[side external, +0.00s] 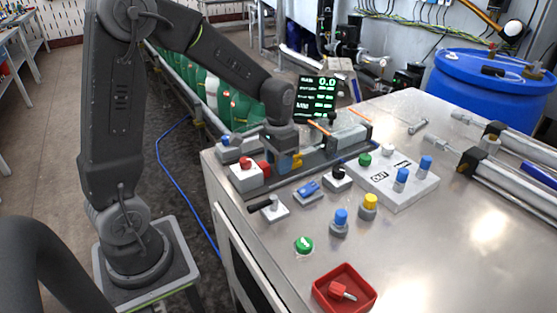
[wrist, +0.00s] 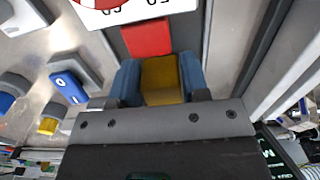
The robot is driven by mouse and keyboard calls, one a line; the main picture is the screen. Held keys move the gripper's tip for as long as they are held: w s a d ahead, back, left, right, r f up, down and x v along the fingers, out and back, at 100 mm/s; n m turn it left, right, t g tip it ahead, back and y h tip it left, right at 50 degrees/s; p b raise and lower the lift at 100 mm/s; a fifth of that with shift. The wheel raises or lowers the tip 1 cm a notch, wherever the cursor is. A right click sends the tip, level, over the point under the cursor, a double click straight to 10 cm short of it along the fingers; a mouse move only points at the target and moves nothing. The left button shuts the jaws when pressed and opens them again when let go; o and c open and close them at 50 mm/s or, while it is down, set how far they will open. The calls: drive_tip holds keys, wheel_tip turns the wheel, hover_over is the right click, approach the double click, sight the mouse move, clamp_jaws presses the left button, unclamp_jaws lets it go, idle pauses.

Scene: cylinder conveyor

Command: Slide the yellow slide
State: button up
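The yellow slide (wrist: 160,80) sits in the middle of the wrist view, low between my gripper's two blue fingers (wrist: 160,82). The fingers stand on either side of it and look flush against it. In the side view my gripper (side external: 285,162) points down over the grey rail at the back edge of the bench, and the yellow slide (side external: 297,161) partly shows beside a blue finger. A red block (wrist: 147,38) lies just beyond the slide in the wrist view. It also shows left of my gripper in the side view (side external: 264,168).
A white box with a red button (side external: 244,178) stands close left of my gripper. Switches, knobs and a white panel (side external: 400,188) fill the bench in front. A red tray (side external: 345,290) is near the front edge. A display (side external: 316,98) stands behind.

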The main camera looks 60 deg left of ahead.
clamp_jaws()
drive_tip(key=shift+w, duration=1.7)
drive_tip(key=shift+o, duration=2.2)
unclamp_jaws()
drive_tip(key=shift+r, duration=0.1)
wheel_tip(320, 180, up, 14)
